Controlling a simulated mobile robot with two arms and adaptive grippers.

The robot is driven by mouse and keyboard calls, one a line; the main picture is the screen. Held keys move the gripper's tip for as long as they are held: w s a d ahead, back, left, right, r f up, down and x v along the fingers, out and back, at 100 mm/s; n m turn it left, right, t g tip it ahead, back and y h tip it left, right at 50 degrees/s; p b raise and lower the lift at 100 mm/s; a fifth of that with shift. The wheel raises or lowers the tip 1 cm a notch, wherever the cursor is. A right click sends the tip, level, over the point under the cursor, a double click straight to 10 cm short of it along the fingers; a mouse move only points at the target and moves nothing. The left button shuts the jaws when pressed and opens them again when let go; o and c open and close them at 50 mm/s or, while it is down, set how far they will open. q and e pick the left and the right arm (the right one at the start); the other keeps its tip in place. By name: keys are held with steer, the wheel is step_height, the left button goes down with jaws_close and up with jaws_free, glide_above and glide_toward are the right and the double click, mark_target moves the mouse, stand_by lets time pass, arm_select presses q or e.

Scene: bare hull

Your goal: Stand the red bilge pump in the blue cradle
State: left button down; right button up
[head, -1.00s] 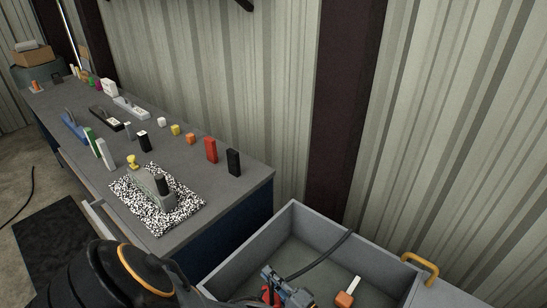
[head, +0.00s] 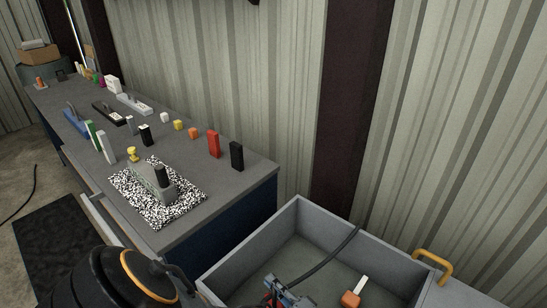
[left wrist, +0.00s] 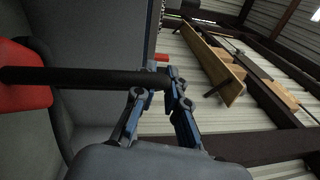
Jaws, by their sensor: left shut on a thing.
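The red bilge pump (left wrist: 25,92) shows at the left edge of the left wrist view as a red body with a long black tube. My left gripper (left wrist: 160,82) is shut on that black tube, some way from the red body. In the head view my left gripper (head: 285,290) is low in the grey bin, partly cut off by the bottom edge, with only a little red beside it. The blue cradle (head: 76,123) lies on the bench at the left, with an upright part on it. My right gripper is not in view.
The grey bin (head: 250,245) has raised walls and a yellow handle (head: 432,262). An orange-and-white tool (head: 352,296) lies inside it. The bench (head: 235,175) carries several small blocks, a black cradle (head: 108,114), a light grey cradle (head: 134,104) and a speckled mat (head: 185,205).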

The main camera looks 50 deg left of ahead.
arm_select(q)
steer(key=shift+f+b, duration=0.4)
steer(key=shift+f, duration=0.1)
steer(key=c, duration=1.4)
jaws_free()
